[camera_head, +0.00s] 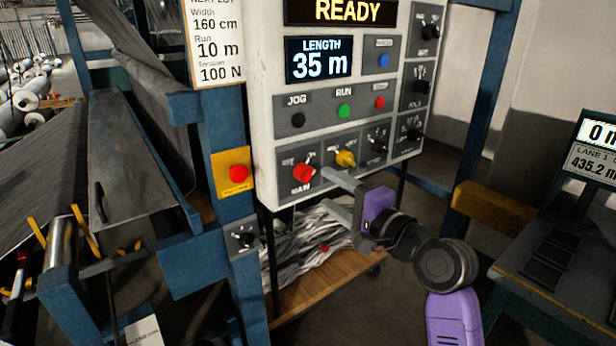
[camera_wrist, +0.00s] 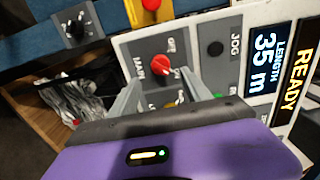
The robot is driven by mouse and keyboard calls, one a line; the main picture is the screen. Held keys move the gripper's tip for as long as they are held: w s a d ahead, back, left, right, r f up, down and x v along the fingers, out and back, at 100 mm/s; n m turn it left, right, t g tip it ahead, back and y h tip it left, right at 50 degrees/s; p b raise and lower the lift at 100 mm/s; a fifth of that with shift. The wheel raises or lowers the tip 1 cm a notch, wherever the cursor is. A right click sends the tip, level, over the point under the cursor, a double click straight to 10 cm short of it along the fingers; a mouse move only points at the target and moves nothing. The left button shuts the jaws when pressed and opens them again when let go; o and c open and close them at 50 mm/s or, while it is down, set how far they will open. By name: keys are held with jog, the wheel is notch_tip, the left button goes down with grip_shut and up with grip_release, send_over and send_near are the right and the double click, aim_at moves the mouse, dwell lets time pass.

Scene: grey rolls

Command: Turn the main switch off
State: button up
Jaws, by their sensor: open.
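The main switch is a red rotary knob (camera_head: 303,173) above the word MAIN, at the lower left of the white control panel (camera_head: 262,100). It also shows in the wrist view (camera_wrist: 160,65), between the fingertips and beyond them. My gripper (camera_head: 325,190) is open and empty, just in front of the panel and slightly right of and below the knob in the head view. Its fingers (camera_wrist: 158,82) appear apart from the knob.
A yellow knob (camera_head: 345,159) sits close right of the main switch. A red button on a yellow plate (camera_head: 238,173) and a small black knob (camera_head: 244,238) are on the blue post to the left. Floor below the gripper is partly clear beside a wooden cart (camera_head: 330,285).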

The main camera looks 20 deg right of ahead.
aim_at(310, 178)
jog(key=p+x, duration=0.1)
jog(key=x, duration=0.6)
jog(key=shift+w, duration=0.15)
grip_shut()
